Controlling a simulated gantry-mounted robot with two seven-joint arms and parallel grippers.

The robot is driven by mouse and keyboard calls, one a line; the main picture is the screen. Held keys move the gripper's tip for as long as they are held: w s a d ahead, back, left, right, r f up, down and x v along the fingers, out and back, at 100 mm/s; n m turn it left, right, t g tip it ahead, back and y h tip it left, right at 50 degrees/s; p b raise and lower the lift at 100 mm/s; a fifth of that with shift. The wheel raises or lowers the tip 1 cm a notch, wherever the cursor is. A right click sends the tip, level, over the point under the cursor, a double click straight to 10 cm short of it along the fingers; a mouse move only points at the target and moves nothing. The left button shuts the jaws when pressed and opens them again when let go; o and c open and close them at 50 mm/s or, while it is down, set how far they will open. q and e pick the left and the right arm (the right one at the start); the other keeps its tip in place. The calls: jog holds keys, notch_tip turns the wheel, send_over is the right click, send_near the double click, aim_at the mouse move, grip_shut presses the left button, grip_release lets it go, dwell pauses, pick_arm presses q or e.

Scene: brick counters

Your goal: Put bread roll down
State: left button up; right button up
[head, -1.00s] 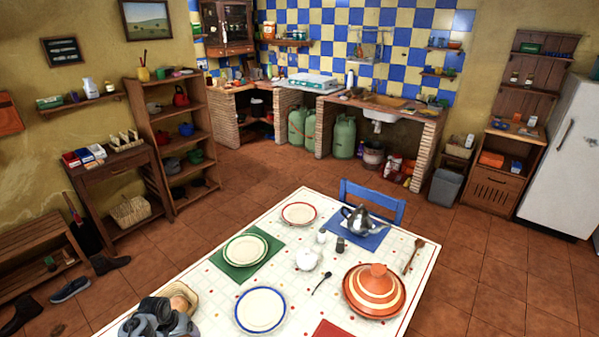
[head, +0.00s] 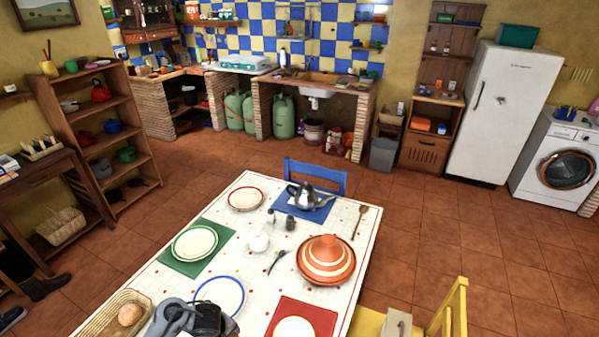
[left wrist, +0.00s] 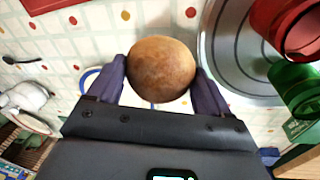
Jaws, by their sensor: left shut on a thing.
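A round brown bread roll (left wrist: 161,68) is between the fingers of my left gripper (left wrist: 163,84) in the left wrist view. The gripper is shut on it, above the white spotted tablecloth (left wrist: 60,55). In the head view my left gripper (head: 205,318) is at the bottom edge, between the basket and the blue-rimmed plate (head: 220,291); the held roll is hidden there. Another roll (head: 130,314) lies in the wicker basket (head: 98,318) at the table's left end. My right gripper is not in view.
A round metal tray (left wrist: 222,62) with a red cup (left wrist: 290,28) and a green cup (left wrist: 297,88) is beside the held roll. A tagine (head: 326,262), teapot (head: 304,196), green mat (head: 183,266) and red mat (head: 325,318) occupy the table. A yellow chair (head: 450,312) stands right.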

pick_arm(q)
jog(key=w+d+r+m+h, duration=0.15)
jog(key=r+m, duration=0.25)
jog(key=r, duration=0.4)
jog(key=d+r+m, duration=0.3)
jog(key=r+m, duration=0.1)
jog(key=r, duration=0.4)
jog(key=s+a+r+m+p, duration=0.1)
jog(key=s+r+p, duration=0.5)
jog(key=r+p, duration=0.4)
jog(key=s+a+r+m+p, duration=0.1)
jog(key=s+r+p, duration=0.4)
jog(key=r+p, duration=0.5)
jog(key=shift+s+a+g+p, duration=0.4)
jog(key=shift+a+p, duration=0.35)
jog(key=shift+p, duration=0.35)
